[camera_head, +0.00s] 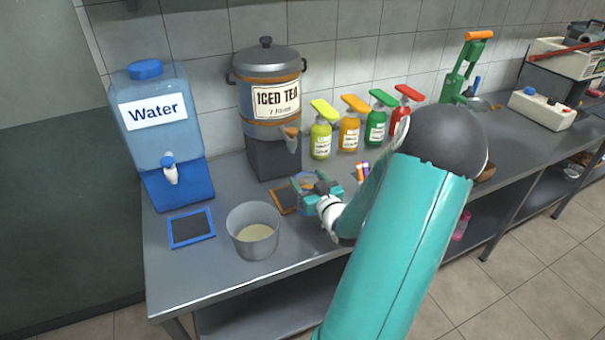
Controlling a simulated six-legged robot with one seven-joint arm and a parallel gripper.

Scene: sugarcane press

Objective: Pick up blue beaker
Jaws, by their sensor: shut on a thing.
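My gripper (318,192) is in front of the iced tea dispenser, low over the counter by an orange-edged dark mat (284,200). It is shut on a small bluish, see-through thing, which appears to be the blue beaker (307,180). The fingers hide most of it, so its shape and tilt are unclear. I cannot tell whether it touches the mat or is held just above it.
A grey pot (253,241) with pale contents stands left of my gripper. Behind are the water dispenser (160,135), iced tea dispenser (270,105) and several pump bottles (349,133). A blue-edged mat (191,229) lies left. The counter's front left is clear.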

